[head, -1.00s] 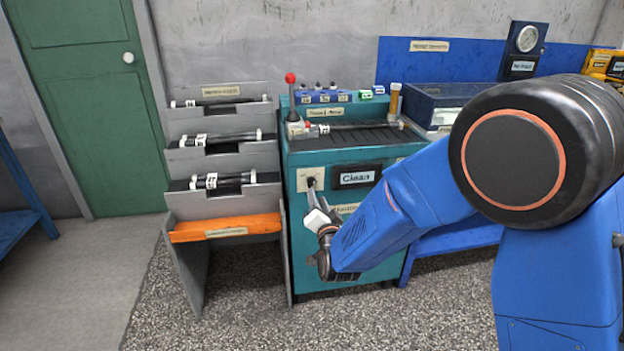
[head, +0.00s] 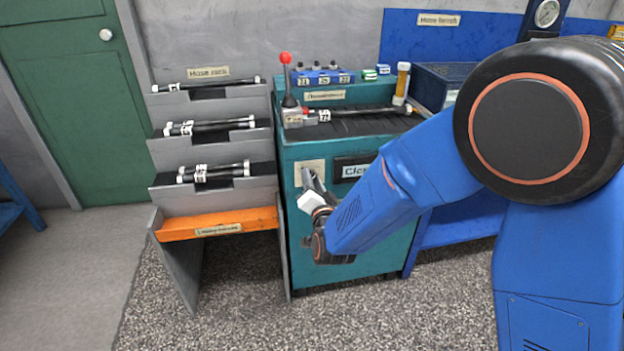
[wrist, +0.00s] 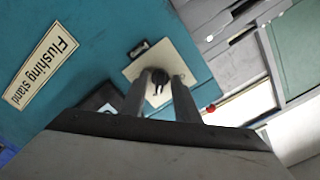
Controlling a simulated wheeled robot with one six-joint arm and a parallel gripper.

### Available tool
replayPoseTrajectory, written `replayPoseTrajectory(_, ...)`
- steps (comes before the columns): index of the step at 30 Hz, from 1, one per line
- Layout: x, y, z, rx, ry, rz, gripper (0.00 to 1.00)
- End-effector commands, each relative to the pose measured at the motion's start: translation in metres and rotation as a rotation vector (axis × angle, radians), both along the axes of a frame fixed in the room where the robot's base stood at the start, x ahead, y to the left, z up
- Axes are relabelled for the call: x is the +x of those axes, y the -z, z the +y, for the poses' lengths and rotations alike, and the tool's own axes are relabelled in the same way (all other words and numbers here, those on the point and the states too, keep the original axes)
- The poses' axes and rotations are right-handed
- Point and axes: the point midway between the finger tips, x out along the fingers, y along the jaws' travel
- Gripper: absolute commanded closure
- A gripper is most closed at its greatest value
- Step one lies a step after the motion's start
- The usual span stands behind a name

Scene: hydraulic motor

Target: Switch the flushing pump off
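The teal flushing stand (head: 385,245) stands in the middle of the head view. A cream switch plate (head: 309,166) is on its front, and my gripper (head: 309,181) covers the knob there. In the wrist view, the black knob (wrist: 160,77) sits on the cream plate (wrist: 183,58), with a small dark label beside it. My gripper (wrist: 161,78) has its two fingers apart, their tips on either side of the knob. I cannot tell whether they touch it. A "Flushing stand" label (wrist: 41,72) is at left in the wrist view.
A grey hose rack (head: 210,185) with several black hoses and an orange lower shelf (head: 218,222) stands close on the left. A dark display (head: 352,168), partly hidden by my arm, is right of the knob. A red-topped lever (head: 286,75) rises above the stand.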

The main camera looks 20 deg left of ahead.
Motion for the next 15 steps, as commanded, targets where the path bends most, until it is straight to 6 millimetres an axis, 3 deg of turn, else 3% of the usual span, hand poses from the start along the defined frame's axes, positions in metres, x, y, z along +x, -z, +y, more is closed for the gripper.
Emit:
replayPoseTrajectory(2, 0.0000, 0.0000, 0.0000, 0.000, 0.000, 0.000, 0.71)
replayPoseTrajectory(3, 0.0000, 0.0001, -0.0001, 0.000, 0.000, 0.000, 0.76)
replayPoseTrajectory(6, 0.0001, 0.0001, 0.0000, 0.000, 0.000, 0.000, 1.00)
replayPoseTrajectory(15, 0.0001, 0.0002, 0.0000, -0.017, 0.000, -0.010, 0.99)
